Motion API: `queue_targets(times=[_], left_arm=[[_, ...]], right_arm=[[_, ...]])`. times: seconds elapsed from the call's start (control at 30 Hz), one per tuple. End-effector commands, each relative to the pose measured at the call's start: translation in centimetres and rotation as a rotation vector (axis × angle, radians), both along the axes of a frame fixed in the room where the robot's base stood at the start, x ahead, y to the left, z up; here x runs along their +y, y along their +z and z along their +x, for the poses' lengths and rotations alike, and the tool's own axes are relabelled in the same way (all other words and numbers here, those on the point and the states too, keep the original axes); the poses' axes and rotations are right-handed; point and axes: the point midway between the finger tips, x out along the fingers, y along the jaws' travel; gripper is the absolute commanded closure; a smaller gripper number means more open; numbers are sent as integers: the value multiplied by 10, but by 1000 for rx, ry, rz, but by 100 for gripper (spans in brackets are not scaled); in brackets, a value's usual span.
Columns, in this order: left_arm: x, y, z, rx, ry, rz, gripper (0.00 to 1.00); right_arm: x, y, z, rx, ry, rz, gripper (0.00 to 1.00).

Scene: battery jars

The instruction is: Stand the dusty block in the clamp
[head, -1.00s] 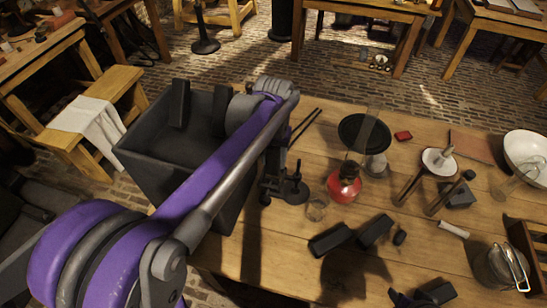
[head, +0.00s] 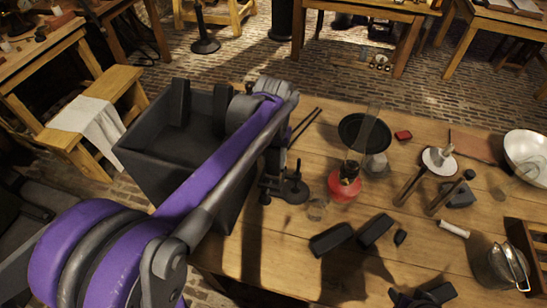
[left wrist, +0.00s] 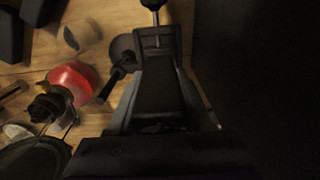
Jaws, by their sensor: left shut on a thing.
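My left gripper (head: 274,163) points down at the left edge of the table, beside the dark clamp (head: 296,190) with its round base. In the left wrist view, a dark block (left wrist: 159,88) lies between the fingers of my left gripper (left wrist: 158,62), which is shut on it. The clamp's screw and knob (left wrist: 154,8) show just beyond the block's far end. The block and clamp overlap in that view, and I cannot tell whether the block touches the jaws. Dust on the block is too dark to make out.
Dark blocks (head: 331,239) lie nearer the front. Bare table (head: 285,262) shows at the front left.

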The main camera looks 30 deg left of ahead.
Motion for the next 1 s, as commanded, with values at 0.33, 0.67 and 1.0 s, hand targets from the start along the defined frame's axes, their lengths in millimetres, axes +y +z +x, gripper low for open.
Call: queue_targets(times=[0.33,0.67,1.0], left_arm=[[0,-10,0,0,0,0,100],[0,-18,0,0,0,0,100],[0,-26,0,0,0,0,100]], right_arm=[[0,-7,-1,3,0,0,50],[0,-13,-2,5,0,0,50],[0,-18,-4,7,0,0,50]])
